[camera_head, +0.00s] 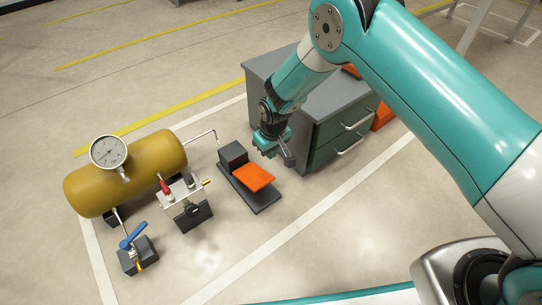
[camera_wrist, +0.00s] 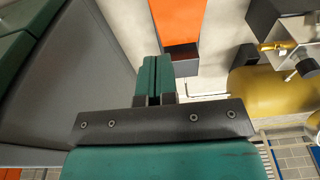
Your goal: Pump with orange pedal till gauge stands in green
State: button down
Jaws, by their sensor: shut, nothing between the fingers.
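The orange pedal (camera_head: 254,177) sits on a dark base plate (camera_head: 264,203) on the floor, with a dark block (camera_head: 233,154) at its far end. The pedal also shows at the top of the wrist view (camera_wrist: 178,22). My gripper (camera_head: 287,157) is shut and empty, above and just right of the pedal's far end, apart from it as far as I can tell. Its closed fingers show in the wrist view (camera_wrist: 153,72). The round white gauge (camera_head: 108,152) stands on the mustard tank (camera_head: 150,160). Its needle and any green zone are too small to read.
A thin pipe (camera_head: 203,136) links tank and pump. A panel with a red handle (camera_head: 166,188) and a blue-handled valve (camera_head: 132,236) stand before the tank. A grey cabinet with green drawers (camera_head: 340,133) stands close right of my gripper. Floor in front is clear.

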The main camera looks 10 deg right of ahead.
jog(key=b, duration=0.4)
send_over(271, 178)
jog(key=w, duration=0.1)
jog(key=f, duration=0.8)
jog(key=shift+a+f, duration=0.1)
jog(key=shift+a, duration=0.25)
jog(key=shift+s+d+f+b, duration=0.15)
jog(key=shift+s+f+b, duration=0.05)
jog(key=shift+f+b, duration=0.3)
jog(key=shift+s+d+f+b, duration=0.1)
jog(key=shift+s+f+b, duration=0.1)
jog(key=shift+f+b, duration=0.25)
jog(key=shift+s+d+f, duration=0.1)
jog(key=shift+s+f, duration=0.05)
jog(key=shift+f, duration=0.25)
jog(key=shift+s, duration=0.1)
